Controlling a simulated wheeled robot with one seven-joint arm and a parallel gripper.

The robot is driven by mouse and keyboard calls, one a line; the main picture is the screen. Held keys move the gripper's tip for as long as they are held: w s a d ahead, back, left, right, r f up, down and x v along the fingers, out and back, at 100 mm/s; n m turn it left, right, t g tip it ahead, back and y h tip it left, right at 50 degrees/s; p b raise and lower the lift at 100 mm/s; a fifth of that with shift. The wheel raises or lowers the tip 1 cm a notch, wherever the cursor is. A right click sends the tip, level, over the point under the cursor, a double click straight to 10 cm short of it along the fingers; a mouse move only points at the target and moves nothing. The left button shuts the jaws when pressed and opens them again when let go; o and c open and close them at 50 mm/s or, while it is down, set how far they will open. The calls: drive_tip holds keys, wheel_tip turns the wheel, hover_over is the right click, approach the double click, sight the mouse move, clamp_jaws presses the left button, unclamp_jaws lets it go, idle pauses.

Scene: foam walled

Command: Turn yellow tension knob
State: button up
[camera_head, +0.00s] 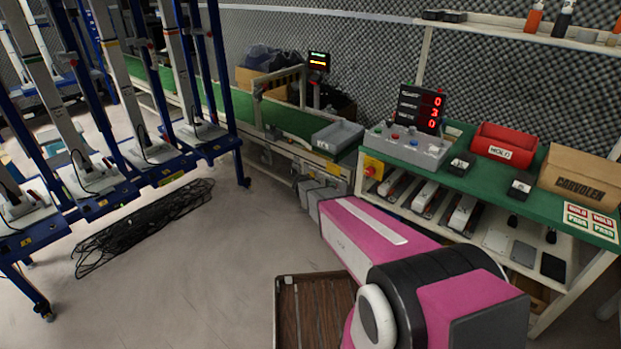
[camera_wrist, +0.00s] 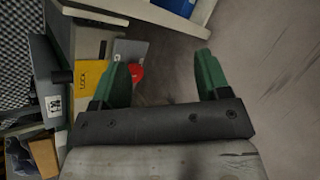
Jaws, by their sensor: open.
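I cannot clearly make out a yellow tension knob in either view. In the wrist view a yellow plate (camera_wrist: 88,80) with dark lettering lies left of the left finger, and a red part (camera_wrist: 137,72) shows beside that finger. In the head view a yellow box with a red button (camera_head: 373,168) is fixed at the green bench's left front corner.
The green conveyor (camera_head: 290,122) runs along the back wall to a grey tray (camera_head: 338,136). The green-topped bench (camera_head: 460,185) holds a grey control box (camera_head: 410,148), a red bin (camera_head: 504,146) and a cardboard box (camera_head: 578,180). Blue racks (camera_head: 215,145) stand left.

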drive_tip(key=w+a+f+n+t+h, duration=0.1)
drive_tip(key=w+a+f+n+t, duration=0.15)
drive_tip(key=w, duration=0.25)
drive_tip(key=w+a+f+n+t+h, duration=0.1)
drive_tip(key=w+a+f+n, duration=0.15)
drive_tip(key=w, duration=0.25)
drive_tip(key=n+t, duration=0.6)
drive_tip(key=n, duration=0.2)
approach(311, 176)
drive_tip(key=shift+y, duration=0.3)
drive_tip(key=x, duration=1)
drive_tip(key=shift+w+f, duration=0.25)
drive_tip(key=shift+w, duration=0.2)
drive_tip(key=c, duration=0.9)
